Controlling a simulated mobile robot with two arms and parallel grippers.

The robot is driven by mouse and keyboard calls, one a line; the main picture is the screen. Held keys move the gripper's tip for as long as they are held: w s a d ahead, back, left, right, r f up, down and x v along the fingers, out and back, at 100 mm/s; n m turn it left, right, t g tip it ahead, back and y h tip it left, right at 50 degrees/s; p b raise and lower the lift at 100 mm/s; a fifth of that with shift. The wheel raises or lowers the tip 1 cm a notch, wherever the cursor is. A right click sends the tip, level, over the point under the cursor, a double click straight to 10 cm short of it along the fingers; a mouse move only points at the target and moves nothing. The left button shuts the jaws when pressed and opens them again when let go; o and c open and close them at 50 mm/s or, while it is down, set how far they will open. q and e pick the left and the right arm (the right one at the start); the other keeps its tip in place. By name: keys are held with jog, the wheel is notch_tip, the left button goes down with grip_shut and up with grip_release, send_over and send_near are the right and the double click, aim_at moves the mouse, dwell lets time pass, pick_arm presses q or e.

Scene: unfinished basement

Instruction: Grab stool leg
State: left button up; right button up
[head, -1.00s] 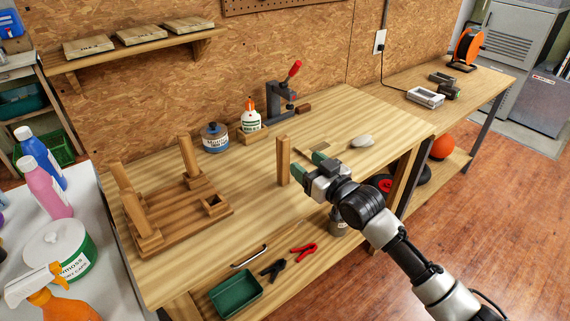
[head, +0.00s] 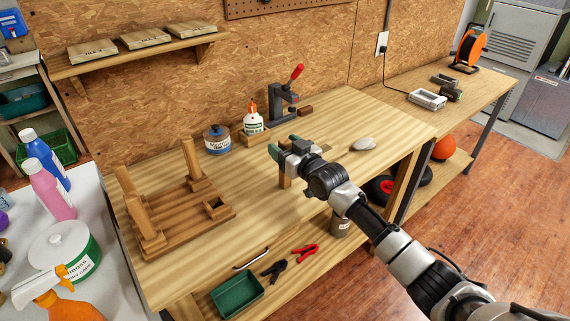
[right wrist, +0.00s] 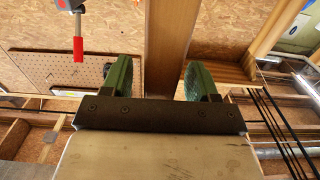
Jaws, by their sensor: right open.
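The loose stool leg (head: 284,178), a square wooden post, stands upright on the workbench. My right gripper (head: 282,146) is at its upper part and hides its top in the head view. In the right wrist view the leg (right wrist: 171,45) rises between the two green fingers (right wrist: 159,80), which are open with a visible gap on each side. The upturned stool seat (head: 180,228) lies to the left on the bench, with several legs upright in it and an empty square socket at its right corner. My left gripper is not in view.
Behind the leg stand a glue bottle (head: 252,120), a blue-labelled jar (head: 217,139) and a red-handled clamp (head: 285,102). A pale stone-like lump (head: 363,144) lies to the right. A green tray (head: 237,295) sits at the front. The bench between seat and leg is clear.

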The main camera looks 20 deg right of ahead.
grip_shut()
jog(key=shift+r, duration=0.1)
dwell(0.3)
